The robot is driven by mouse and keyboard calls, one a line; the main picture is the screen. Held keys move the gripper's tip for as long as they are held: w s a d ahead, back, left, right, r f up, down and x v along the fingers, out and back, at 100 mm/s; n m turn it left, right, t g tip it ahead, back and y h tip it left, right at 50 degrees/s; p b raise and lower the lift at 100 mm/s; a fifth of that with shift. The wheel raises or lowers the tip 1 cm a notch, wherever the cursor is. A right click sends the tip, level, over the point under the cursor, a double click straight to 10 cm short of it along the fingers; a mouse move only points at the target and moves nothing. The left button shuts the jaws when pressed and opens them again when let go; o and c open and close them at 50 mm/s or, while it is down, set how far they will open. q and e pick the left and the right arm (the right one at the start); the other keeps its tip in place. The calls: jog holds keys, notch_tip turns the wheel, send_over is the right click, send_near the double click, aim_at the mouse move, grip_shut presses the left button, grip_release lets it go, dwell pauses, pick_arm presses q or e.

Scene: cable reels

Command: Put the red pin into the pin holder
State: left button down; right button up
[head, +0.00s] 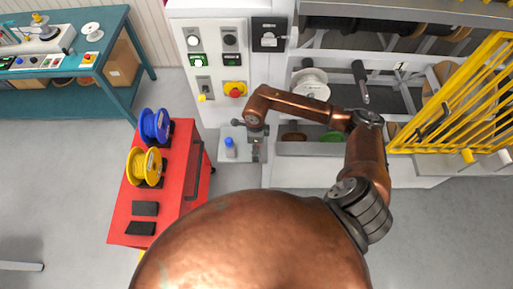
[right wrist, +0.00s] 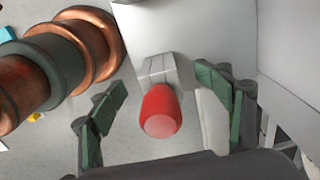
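The red pin (right wrist: 160,112) shows in the right wrist view, its rounded red end toward the camera. A light grey block-like piece (right wrist: 157,69) adjoins its far end; I cannot tell whether this is part of the pin or a holder. My right gripper (right wrist: 165,100) has its green-padded fingers apart on either side of the pin, with gaps to both. In the head view my right gripper (head: 257,150) is at a small light shelf (head: 228,132) by the white panel, and the red pin is not visible there. The pin holder cannot be clearly identified. My left gripper is out of view.
A blue-topped object (head: 230,147) stands on the shelf beside my right gripper. A red cart (head: 182,200) carries a blue reel (head: 155,125) and a yellow reel (head: 144,166). A white reel (head: 311,82) hangs in the machine. A yellow barred guard (head: 462,95) stands right.

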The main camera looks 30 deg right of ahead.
notch_tip(320, 180, up, 10)
jog(key=shift+r, duration=0.9)
jog(key=shift+d, duration=0.1)
